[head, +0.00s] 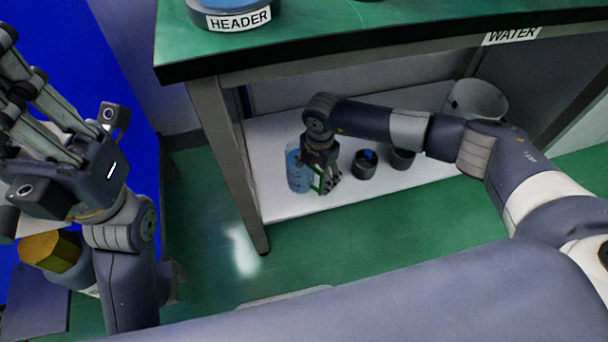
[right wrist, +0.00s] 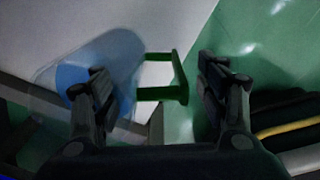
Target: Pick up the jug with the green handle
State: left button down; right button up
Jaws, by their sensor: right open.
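The jug (head: 297,172) is a clear, blue-tinted vessel with a green handle (head: 317,181). It stands near the left front of the white lower shelf (head: 290,207) under the green table. My right gripper (head: 329,188) is down at the handle, on the jug's right side. In the right wrist view the green handle (right wrist: 181,78) shows between the two open fingers (right wrist: 157,88), and the jug's body (right wrist: 105,70) lies behind the left finger. I cannot tell whether a finger touches the jug. My left gripper (head: 45,110) is raised at the far left, its fingers partly cut off by the frame edge.
Two dark cups (head: 364,165) (head: 403,159) stand right of the jug, the first with something blue inside. A pale bucket (head: 478,99) stands farther back on the shelf. The green tabletop (head: 330,30) hangs above, and its grey leg (head: 236,165) is left of the jug.

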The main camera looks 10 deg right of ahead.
jog(key=shift+c, duration=0.2)
grip_shut()
jog(key=shift+r, duration=0.1)
jog(key=shift+r, duration=0.1)
